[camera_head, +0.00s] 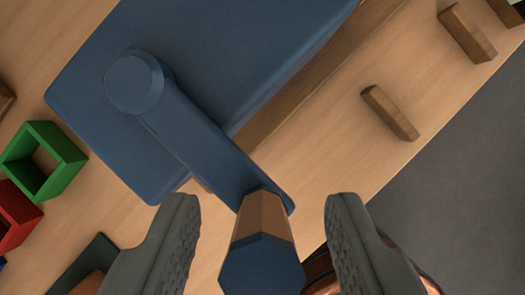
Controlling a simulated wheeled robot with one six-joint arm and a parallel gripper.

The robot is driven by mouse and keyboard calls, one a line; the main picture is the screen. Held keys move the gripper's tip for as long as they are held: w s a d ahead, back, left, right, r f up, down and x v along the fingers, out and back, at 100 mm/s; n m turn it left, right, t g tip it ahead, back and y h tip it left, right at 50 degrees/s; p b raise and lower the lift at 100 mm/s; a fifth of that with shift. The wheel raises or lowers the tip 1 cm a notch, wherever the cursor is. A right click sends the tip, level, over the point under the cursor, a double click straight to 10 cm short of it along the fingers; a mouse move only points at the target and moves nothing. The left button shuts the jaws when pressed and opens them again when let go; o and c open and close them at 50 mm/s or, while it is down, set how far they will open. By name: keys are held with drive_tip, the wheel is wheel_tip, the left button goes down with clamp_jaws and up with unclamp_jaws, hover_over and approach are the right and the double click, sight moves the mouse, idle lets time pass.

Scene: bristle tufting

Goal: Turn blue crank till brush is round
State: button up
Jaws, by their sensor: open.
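The blue crank (195,140) shows in the head camera view. Its round hub (135,82) sits over a blue block (240,45), and its arm runs down and right to a handle. The faceted handle (264,225) has a brown shaft and a blue end cap that points up toward the camera. My gripper (262,225) is open, with one grey finger on each side of the handle and a gap on both sides. I see no brush that I can make out.
A green open box (45,160) and a red one (14,215) stand at the left. Wooden pegs (390,112) lie on the light wood table at the right. A copper-coloured round thing (322,280) is partly hidden behind the right finger. The table edge runs diagonally at the right.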

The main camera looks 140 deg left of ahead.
drive_tip(key=shift+x, duration=0.9)
clamp_jaws()
drive_tip(key=shift+d, duration=0.1)
